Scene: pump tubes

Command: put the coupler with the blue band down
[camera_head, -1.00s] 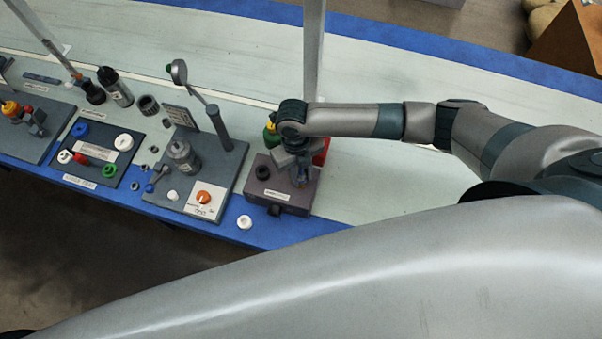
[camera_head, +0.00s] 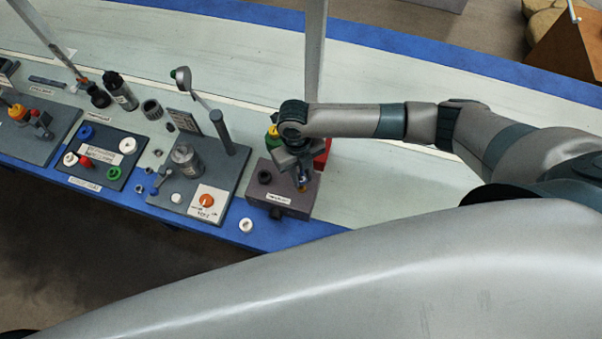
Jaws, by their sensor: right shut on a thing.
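My right gripper (camera_head: 301,174) points down over the purple-grey block (camera_head: 267,199) at the right end of the row of fixtures. It is shut on a small part with a blue band, the coupler (camera_head: 303,181), held upright over the right side of the block's top. An orange-brown spot shows just below the coupler. I cannot tell whether the coupler touches the block. The gripper hides much of the coupler. My left gripper is out of view.
A black round fitting (camera_head: 264,178) sits on the block's left side, and a red box (camera_head: 322,157) stands behind. Left is a grey plate (camera_head: 219,170) with a post and an orange knob (camera_head: 206,200). A white ring (camera_head: 245,225) lies in front. The table to the right is clear.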

